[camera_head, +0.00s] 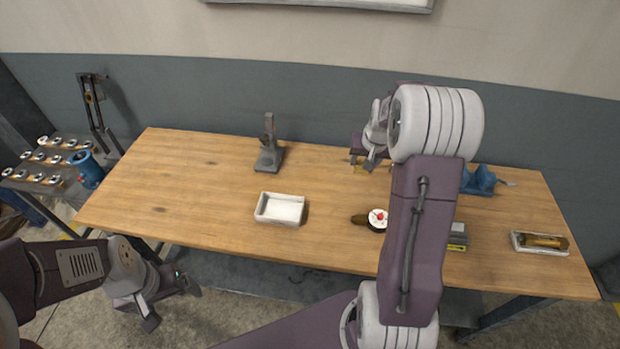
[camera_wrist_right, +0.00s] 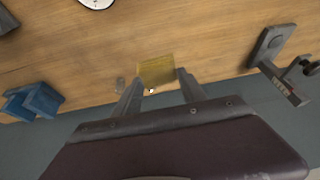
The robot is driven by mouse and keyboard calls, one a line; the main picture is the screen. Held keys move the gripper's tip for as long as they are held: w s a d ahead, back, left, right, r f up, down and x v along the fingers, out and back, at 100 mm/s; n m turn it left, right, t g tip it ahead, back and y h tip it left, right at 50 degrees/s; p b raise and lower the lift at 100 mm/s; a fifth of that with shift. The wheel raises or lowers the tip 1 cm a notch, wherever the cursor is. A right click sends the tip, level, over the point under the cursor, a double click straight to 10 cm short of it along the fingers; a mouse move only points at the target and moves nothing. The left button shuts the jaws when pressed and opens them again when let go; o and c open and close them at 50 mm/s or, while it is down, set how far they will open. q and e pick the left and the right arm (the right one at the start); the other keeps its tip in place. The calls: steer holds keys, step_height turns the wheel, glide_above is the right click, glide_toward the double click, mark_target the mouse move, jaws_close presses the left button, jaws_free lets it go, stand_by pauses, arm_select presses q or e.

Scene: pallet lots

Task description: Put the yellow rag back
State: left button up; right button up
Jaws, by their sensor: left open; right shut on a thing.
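The yellow rag (camera_wrist_right: 157,71) is a flat square patch between the fingertips of my right gripper (camera_wrist_right: 158,82) in the right wrist view. That gripper is shut on it. In the head view, a small bit of the rag (camera_head: 360,169) shows below my right gripper (camera_head: 367,160), over the back of the wooden table; my arm hides part of this area. I cannot tell whether the rag touches the table top. My left gripper (camera_head: 168,305) is open and empty, low in front of the table's left front edge.
The table (camera_head: 190,200) carries a grey stand (camera_head: 268,155), a white tray (camera_head: 280,208), a round white-faced item (camera_head: 377,219), a blue vise-like tool (camera_head: 482,181) and a tray with a brown roll (camera_head: 540,242). A rack (camera_head: 45,165) stands left. The table's left part is clear.

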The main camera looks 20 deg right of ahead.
steer(key=shift+m, duration=0.3)
steer(key=w+a+f, duration=0.1)
steer(key=w+f, duration=0.1)
steer(key=w+a+f, duration=0.2)
steer(key=w+f, duration=0.1)
steer(key=w+a+f, duration=0.2)
steer(key=shift+w+f, duration=0.25)
steer(key=shift+w, duration=0.05)
steer(key=shift+f, duration=2.1)
steer(key=o, duration=1.4)
steer(key=shift+o, duration=0.2)
